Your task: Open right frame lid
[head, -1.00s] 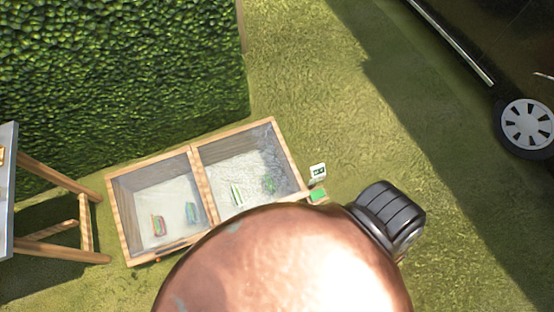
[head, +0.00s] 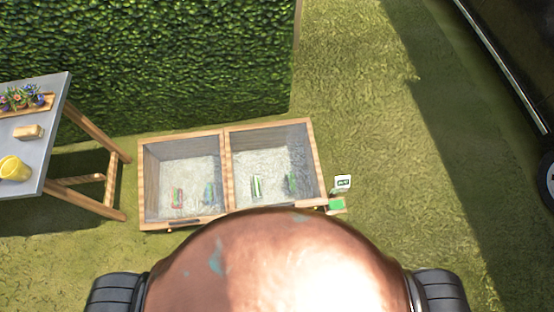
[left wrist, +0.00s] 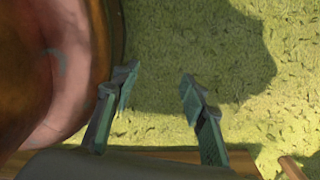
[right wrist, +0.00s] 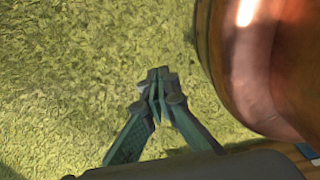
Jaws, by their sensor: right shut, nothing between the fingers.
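The wooden frame box (head: 226,180) stands on the grass in the head view, with two glass-topped compartments side by side. The right frame lid (head: 270,150) lies over the right compartment and appears closed. Green items show through it. My copper body hides part of the box's front edge. In the left wrist view my left gripper (left wrist: 155,80) is open and empty over grass, with a wooden edge at the bottom of the picture. In the right wrist view my right gripper (right wrist: 158,82) is shut and empty over grass. Neither gripper shows in the head view.
A grey-topped table (head: 45,130) with a flower tray (head: 25,103), a wooden block (head: 28,132) and a yellow bucket (head: 13,168) stands at left. A hedge (head: 150,60) rises behind the box. A small sign (head: 343,182) stands at its right. Open grass lies right, before a dark vehicle (head: 520,40).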

